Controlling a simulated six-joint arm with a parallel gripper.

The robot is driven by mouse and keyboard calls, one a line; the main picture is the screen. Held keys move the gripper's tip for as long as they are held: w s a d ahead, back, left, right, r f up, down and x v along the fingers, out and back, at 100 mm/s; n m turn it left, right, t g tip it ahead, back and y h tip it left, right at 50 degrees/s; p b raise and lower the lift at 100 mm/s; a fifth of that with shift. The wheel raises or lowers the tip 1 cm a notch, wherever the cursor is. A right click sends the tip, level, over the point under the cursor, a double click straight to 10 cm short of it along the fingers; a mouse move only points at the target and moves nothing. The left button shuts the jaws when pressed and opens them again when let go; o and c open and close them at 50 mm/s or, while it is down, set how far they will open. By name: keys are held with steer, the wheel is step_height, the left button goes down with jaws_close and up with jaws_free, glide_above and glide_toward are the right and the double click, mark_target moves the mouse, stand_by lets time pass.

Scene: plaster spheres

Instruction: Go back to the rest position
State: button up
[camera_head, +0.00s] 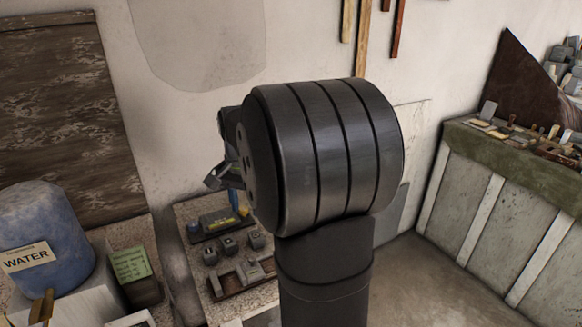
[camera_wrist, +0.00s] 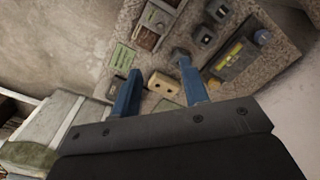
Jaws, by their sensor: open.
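My gripper (camera_wrist: 160,95) shows in the wrist view as two blue fingers spread apart, with nothing held between them. It is above a speckled worktop (camera_wrist: 278,47), and a small tan block with dark holes (camera_wrist: 164,83) lies below, between the fingers in the picture. In the head view my dark arm fills the middle. Part of my gripper (camera_head: 222,178) shows at its left edge, and the rest is hidden behind the arm. No plaster sphere can be made out for certain in either view.
Small dark blocks (camera_head: 228,243) and a tray with a yellow item (camera_head: 214,224) are on the worktop. A blue water container (camera_head: 45,240) stands at left, near a green-labelled box (camera_head: 131,265). A green-topped bench (camera_head: 520,165) with tools is at right. Open floor lies between.

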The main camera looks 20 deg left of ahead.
mark_target(253, 258)
step_height(253, 258, down, 18)
steer(key=shift+r, duration=0.2)
steer(key=shift+w+d+r, duration=0.1)
steer(key=shift+w+d, duration=0.05)
stand_by(0.4)
